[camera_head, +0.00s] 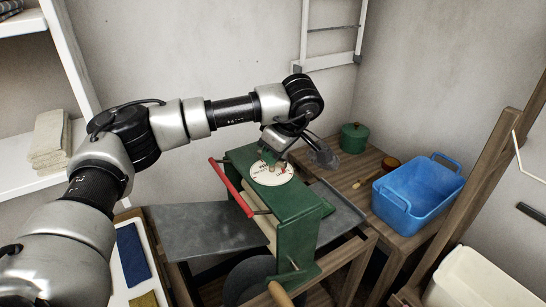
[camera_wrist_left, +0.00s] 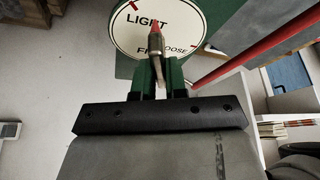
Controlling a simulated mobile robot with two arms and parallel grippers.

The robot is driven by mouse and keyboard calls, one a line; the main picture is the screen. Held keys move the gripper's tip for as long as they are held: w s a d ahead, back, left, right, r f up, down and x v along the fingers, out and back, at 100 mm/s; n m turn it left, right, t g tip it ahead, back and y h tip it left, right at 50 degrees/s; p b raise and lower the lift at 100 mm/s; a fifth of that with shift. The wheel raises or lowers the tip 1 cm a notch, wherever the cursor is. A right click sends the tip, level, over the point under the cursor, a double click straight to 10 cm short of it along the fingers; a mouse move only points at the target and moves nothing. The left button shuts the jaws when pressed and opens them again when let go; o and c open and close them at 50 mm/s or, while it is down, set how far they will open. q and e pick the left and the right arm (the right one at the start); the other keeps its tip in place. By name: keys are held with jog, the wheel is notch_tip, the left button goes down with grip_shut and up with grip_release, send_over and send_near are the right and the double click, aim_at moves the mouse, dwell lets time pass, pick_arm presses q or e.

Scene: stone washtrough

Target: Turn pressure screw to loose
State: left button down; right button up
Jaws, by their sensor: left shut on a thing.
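The green mangle (camera_head: 301,208) stands on the wooden bench with a round white dial (camera_head: 272,180) on its top. My left gripper (camera_head: 279,158) is over the dial, shut on the pressure screw's handle. In the left wrist view, the handle (camera_wrist_left: 156,44) is a metal piece with a red tip, between my left fingers (camera_wrist_left: 160,76). The dial (camera_wrist_left: 135,38) there shows "LIGHT", "LOOSE" and a partly covered word beginning "FI". My right gripper is not in view.
A red bar (camera_head: 231,187) runs along the mangle's left side. A grey metal tray (camera_head: 205,240) lies at its left. A blue tub (camera_head: 412,205), a green lidded pot (camera_head: 354,138) and a small brown jar (camera_head: 390,164) stand on the bench at right.

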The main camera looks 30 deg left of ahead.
pick_arm(q)
jog(key=m+t+b, duration=0.1)
jog(key=m, duration=0.2)
jog(key=m+t+h+b, duration=0.1)
jog(key=m, duration=0.2)
jog(key=shift+a, duration=0.1)
jog(key=m+t+h+b, duration=0.1)
jog(key=m, duration=0.2)
jog(key=m+b, duration=0.1)
jog(key=m, duration=0.2)
jog(key=shift+s+t+h, duration=0.1)
jog(key=shift+t+h, duration=0.3)
jog(key=m+h, duration=0.1)
jog(key=m, duration=0.1)
jog(key=m+h+b, duration=0.1)
jog(key=m, duration=0.2)
jog(key=shift+a, duration=0.15)
jog(key=m+h, duration=0.1)
jog(key=m, duration=0.2)
jog(key=m+h, duration=0.1)
jog(key=m, duration=0.1)
jog(key=shift+m+b, duration=0.35)
jog(key=shift+m, duration=0.05)
jog(key=c, duration=1.2)
grip_release()
jog(key=shift+o, duration=0.2)
jog(key=b+v, duration=0.1)
jog(key=v, duration=0.9)
jog(key=shift+a+r, duration=0.15)
jog(key=shift+r, duration=0.25)
